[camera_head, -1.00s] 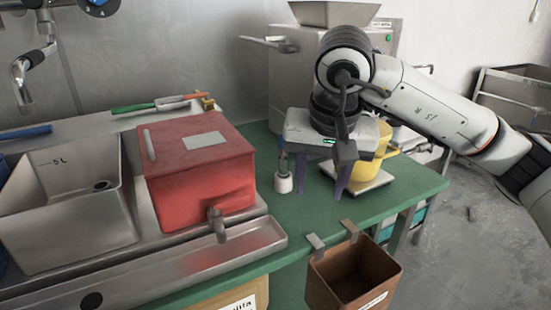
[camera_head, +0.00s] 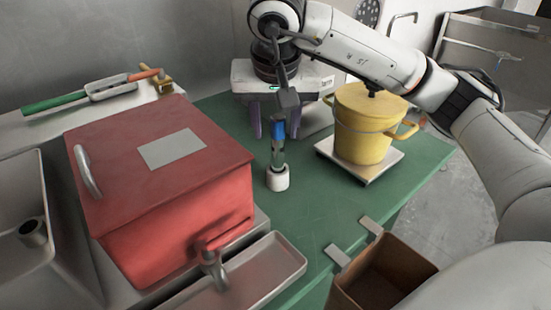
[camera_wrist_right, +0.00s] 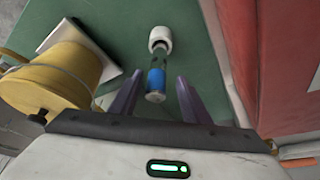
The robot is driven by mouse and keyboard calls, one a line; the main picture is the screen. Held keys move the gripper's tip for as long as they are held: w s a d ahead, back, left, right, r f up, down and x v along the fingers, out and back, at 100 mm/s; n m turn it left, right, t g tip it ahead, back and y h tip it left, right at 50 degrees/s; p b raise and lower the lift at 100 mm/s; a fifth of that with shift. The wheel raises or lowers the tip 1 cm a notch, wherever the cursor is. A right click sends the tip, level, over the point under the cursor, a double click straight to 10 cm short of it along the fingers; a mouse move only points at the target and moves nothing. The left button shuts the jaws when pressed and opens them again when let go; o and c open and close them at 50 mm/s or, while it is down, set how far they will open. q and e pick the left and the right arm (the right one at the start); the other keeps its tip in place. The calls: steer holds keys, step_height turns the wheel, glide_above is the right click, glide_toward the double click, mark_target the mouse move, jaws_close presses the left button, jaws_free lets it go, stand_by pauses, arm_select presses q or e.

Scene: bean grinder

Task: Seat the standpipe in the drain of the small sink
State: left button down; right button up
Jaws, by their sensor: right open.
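A slim upright tube (camera_head: 278,155) with a blue upper part stands in a white round holder (camera_head: 277,180) on the green counter. It is probably the standpipe. My right gripper (camera_head: 275,127) is open, its purple fingers pointing down behind the tube in the head view. In the right wrist view the tube (camera_wrist_right: 156,78) shows between the fingers, apart from both; the white holder (camera_wrist_right: 160,38) shows beyond it. The grey sink (camera_head: 75,262) is cut off at the left edge, with a round drain fitting (camera_head: 32,233) in it. My left gripper is out of view.
A red box (camera_head: 165,190) with a tap stands between the sink and the tube. A yellow pot (camera_head: 363,128) sits on a scale right of the tube. A brown bin (camera_head: 385,272) hangs at the counter's front edge. Green counter in front of the holder is clear.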

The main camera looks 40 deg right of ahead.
mark_target(279, 142)
steer(key=x, duration=0.5)
steer(key=shift+s+d+f, duration=0.15)
steer(key=shift+s, duration=0.25)
steer(key=shift+w+f, duration=0.2)
steer(key=shift+f, duration=0.15)
steer(key=shift+r, duration=0.1)
jaws_close()
